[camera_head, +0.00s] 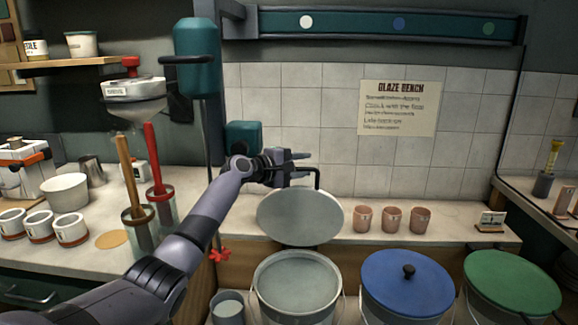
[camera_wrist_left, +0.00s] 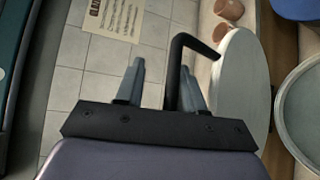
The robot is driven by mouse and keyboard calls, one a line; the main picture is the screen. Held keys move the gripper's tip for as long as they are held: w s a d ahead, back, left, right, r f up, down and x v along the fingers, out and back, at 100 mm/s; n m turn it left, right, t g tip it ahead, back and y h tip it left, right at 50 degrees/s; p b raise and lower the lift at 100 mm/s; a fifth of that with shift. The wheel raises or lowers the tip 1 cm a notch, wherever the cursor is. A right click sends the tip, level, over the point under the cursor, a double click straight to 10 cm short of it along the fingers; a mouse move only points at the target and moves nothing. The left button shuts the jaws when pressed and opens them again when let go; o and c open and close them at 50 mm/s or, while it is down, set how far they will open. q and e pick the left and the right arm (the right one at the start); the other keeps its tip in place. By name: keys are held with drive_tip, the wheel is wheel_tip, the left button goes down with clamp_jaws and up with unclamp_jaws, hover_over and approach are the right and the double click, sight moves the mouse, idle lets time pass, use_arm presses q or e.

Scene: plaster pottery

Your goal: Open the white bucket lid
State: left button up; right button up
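The white bucket (camera_head: 297,288) stands at the front middle of the head view, its mouth uncovered. Its pale round lid (camera_head: 300,217) is tilted up behind the bucket, leaning near the counter edge. A bent black handle (camera_head: 318,181) rises from the lid; it also shows in the left wrist view (camera_wrist_left: 178,45). My left gripper (camera_head: 308,165) is above the lid with its fingers apart. In the left wrist view, the handle's end runs between the fingers (camera_wrist_left: 162,66), close to the right-hand finger. I cannot tell whether they touch. My right gripper is not in view.
A blue-lidded bucket (camera_head: 408,288) and a green-lidded bucket (camera_head: 512,285) stand to the right. Several clay cups (camera_head: 392,220) sit on the counter behind. Left are tool jars (camera_head: 140,228), white mugs (camera_head: 72,230) and a small grey pail (camera_head: 229,308). The tiled wall is close behind.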

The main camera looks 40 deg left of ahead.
use_arm(q)
drive_tip(key=v, duration=0.6)
drive_tip(key=shift+s+a+r, duration=0.15)
drive_tip(key=shift+s+a, duration=0.05)
drive_tip(key=shift+r, duration=0.1)
